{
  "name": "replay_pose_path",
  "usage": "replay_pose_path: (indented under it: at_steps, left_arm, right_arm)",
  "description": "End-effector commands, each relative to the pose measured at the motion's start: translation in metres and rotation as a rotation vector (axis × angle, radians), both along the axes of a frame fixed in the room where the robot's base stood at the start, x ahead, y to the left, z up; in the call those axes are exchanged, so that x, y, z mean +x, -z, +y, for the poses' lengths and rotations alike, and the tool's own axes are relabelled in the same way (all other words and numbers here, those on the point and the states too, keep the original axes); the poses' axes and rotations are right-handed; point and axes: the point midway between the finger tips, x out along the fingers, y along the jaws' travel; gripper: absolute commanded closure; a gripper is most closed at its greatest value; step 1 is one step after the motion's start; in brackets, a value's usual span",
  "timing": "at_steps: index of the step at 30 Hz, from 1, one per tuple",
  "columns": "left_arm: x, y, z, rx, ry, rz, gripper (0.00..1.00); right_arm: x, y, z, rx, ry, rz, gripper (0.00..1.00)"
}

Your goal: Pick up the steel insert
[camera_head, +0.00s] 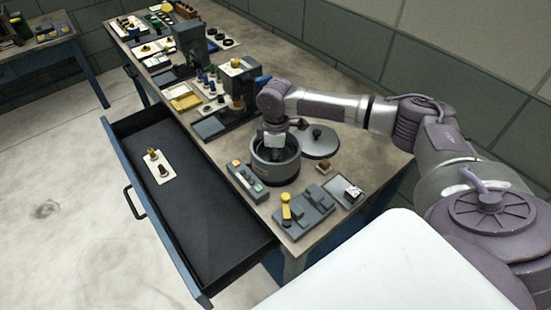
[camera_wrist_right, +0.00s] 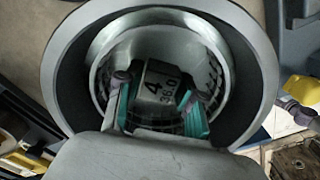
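A dark steel block marked "4" and "36.0", which I take as the steel insert (camera_wrist_right: 157,82), is inside a round grey pot in the right wrist view. The pot (camera_head: 275,168) stands on the bench in the head view, its mouth uncovered. My right gripper (camera_head: 274,146) reaches down into the pot from above. In the wrist view its two teal-padded fingers (camera_wrist_right: 160,100) are apart, one on each side of the block; whether they touch it is unclear. The pot wall hides the block in the head view. My left gripper is not in view.
A round lid (camera_head: 320,143) lies beside the pot. A small tray with a metal block (camera_head: 351,192), a grey fixture with a yellow handle (camera_head: 286,208) and a control box (camera_head: 247,182) stand close by. An open drawer (camera_head: 200,225) juts out from the bench.

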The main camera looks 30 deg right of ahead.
Motion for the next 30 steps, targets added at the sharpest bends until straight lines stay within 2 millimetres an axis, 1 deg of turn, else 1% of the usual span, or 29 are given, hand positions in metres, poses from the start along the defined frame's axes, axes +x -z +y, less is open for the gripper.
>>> replay_pose_path:
  at_steps: [1, 5, 6, 14, 17, 20, 27, 30]
  left_arm:
    - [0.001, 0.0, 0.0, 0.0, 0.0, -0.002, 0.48]
    - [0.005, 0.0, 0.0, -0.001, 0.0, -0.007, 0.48]
    - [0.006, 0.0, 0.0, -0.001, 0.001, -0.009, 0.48]
    - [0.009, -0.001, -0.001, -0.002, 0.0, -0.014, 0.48]
    - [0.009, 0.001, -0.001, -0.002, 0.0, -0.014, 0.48]
    - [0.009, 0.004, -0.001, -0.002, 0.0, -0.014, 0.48]
    - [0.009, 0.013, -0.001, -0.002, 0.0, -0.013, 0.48]
    - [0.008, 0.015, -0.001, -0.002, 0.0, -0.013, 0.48]
  right_arm:
    - [0.0, 0.0, 0.0, 0.0, 0.0, 0.0, 0.76]
    - [0.0, 0.0, 0.0, 0.0, 0.0, 0.0, 0.97]
    - [0.0, 0.0, 0.0, 0.0, 0.0, 0.0, 1.0]
    - [0.001, -0.001, 0.0, 0.0, 0.0, -0.001, 1.0]
    - [0.001, -0.006, 0.0, 0.002, 0.0, -0.003, 1.0]
    - [0.002, -0.019, 0.0, 0.001, 0.0, -0.005, 1.0]
    - [0.002, -0.068, 0.0, 0.002, 0.0, -0.006, 1.0]
    - [0.002, -0.084, 0.0, 0.002, 0.0, -0.006, 1.0]
